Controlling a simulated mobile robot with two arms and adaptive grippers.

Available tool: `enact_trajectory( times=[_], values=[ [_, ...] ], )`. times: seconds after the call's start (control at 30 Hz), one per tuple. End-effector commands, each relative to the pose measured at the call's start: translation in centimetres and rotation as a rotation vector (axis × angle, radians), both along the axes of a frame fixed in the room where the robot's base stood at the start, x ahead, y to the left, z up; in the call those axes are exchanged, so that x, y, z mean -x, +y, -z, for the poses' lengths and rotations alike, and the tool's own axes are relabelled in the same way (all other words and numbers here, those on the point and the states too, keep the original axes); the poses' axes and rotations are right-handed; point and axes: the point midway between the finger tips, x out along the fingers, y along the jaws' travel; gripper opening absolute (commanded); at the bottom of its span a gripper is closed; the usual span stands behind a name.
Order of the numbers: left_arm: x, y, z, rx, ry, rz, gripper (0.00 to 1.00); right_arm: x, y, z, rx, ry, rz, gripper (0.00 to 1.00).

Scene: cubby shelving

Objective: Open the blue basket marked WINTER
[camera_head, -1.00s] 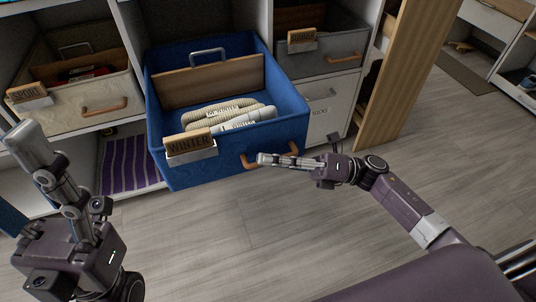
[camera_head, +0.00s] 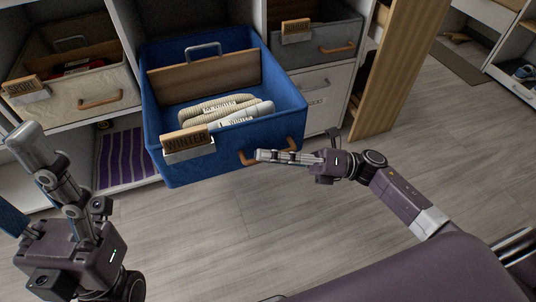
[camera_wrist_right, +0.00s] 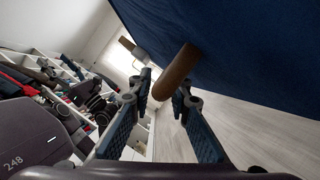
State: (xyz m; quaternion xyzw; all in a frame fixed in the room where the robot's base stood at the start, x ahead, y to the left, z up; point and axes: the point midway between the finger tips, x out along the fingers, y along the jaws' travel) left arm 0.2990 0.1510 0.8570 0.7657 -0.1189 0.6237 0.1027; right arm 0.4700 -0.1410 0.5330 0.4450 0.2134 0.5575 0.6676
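The blue basket (camera_head: 225,160) stands pulled far out of its cubby. Its WINTER tag (camera_head: 187,140) is on the front. A wooden board, pale ribbed items (camera_head: 217,108) and a metal handle show inside it.
A beige SPORT basket (camera_head: 75,85) sits in the left cubby. A grey basket (camera_head: 320,45) sits in the right cubby, above a white bin. A purple striped mat (camera_head: 128,160) lies in the lower left cubby. A wooden panel (camera_head: 390,75) stands at right. The grey floor in front is clear.

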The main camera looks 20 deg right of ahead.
Motion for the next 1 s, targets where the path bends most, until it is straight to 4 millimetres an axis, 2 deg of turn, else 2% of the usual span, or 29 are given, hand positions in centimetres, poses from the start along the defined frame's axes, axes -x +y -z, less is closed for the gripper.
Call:
enact_trajectory(
  times=[0.17, 0.5, 0.7, 1.0],
  values=[
    [0.1, 0.1, -0.2, 0.002, -0.005, -0.001, 0.57, 0.3, -1.0, 0.3, 0.002, 0.002, 0.001, 0.17],
    [0.1, 0.0, 0.0, 0.001, -0.001, 0.000, 0.57, 2.2, -7.4, 1.8, 0.003, 0.003, 0.004, 0.17],
    [0.1, 0.0, 0.0, 0.001, -0.001, 0.000, 0.57, 3.1, -10.3, 2.4, 0.002, 0.002, 0.002, 0.17],
    [0.1, 0.0, 0.0, 0.001, 0.000, 0.000, 0.57, 3.5, -11.3, 2.6, -0.001, 0.000, 0.001, 0.17]
  ],
)
